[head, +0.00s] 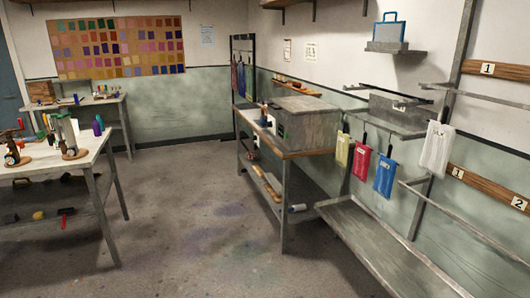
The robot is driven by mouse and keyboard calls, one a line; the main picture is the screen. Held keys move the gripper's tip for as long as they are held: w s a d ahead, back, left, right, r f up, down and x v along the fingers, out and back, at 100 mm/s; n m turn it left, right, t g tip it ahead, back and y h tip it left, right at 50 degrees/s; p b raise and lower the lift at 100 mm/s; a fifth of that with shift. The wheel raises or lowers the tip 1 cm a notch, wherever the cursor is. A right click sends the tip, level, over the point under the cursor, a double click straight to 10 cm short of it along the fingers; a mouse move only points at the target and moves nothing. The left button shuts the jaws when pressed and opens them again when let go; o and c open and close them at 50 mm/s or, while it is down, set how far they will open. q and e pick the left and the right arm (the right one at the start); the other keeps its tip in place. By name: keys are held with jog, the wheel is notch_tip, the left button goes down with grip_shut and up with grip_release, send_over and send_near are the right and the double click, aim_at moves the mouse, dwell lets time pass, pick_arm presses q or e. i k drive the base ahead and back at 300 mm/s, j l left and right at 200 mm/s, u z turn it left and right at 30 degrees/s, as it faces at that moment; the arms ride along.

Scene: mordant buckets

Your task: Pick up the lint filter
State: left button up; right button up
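A blue-framed grey panel with a handle on top (390,30) stands upright on a small grey wall shelf (396,48) at the upper right. It looks like the lint filter, but at this distance I cannot be sure. Nothing touches it except the shelf under it. Neither of my grippers is in view.
Yellow (342,149), red (361,163), blue (385,175) and white (437,149) pouches hang at right. A low grey rack shelf (385,245) stands below them. A workbench (310,153) lines the wall; a cluttered table (85,150) stands left. The middle floor (200,210) is clear.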

aim_at(394, 31)
jog(key=i+z, duration=0.35)
jog(key=i+j+z, duration=0.35)
jog(key=i, duration=0.15)
jog(key=i+j+z, duration=0.2)
jog(key=i+z, duration=0.15)
